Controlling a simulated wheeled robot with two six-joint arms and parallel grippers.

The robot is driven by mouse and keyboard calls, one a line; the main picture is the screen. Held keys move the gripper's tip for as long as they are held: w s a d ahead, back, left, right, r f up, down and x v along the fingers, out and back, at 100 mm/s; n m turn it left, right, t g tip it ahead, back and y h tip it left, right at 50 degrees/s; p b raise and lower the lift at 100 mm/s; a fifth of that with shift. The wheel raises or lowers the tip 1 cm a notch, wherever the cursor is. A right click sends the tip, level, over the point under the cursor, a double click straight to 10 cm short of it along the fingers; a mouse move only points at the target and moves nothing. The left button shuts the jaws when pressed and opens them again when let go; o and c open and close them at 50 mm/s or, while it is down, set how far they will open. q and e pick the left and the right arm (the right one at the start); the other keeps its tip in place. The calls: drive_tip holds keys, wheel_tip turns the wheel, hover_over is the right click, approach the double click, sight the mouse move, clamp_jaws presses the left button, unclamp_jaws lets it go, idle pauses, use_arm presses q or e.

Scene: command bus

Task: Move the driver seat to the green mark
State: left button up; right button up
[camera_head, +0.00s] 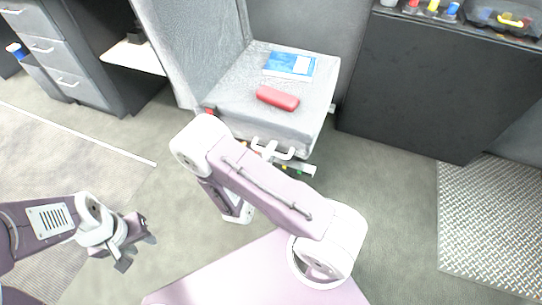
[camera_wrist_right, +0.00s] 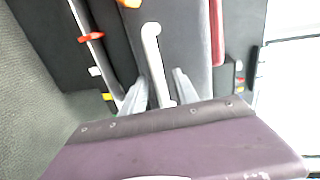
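The driver seat (camera_head: 265,95) is grey, with a tall back at its left. A white handle (camera_head: 272,150) sticks out below its front edge; it also shows in the right wrist view (camera_wrist_right: 154,60). A rail with small coloured marks runs under the seat; a tiny green mark (camera_head: 285,167) appears on it. In the right wrist view, my right gripper (camera_wrist_right: 158,92) has its fingers apart, on either side of the handle's lower end; contact cannot be told. The head view mostly hides this gripper behind my arm. My left gripper (camera_head: 138,251) is open and empty over the floor.
A blue-and-white booklet (camera_head: 290,65) and a red case (camera_head: 278,97) lie on the seat. A grey drawer cabinet (camera_head: 55,50) stands at the left. A dark console (camera_head: 430,90) stands at the right, beside a metal floor plate (camera_head: 490,225).

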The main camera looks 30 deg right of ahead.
clamp_jaws()
idle(1.5)
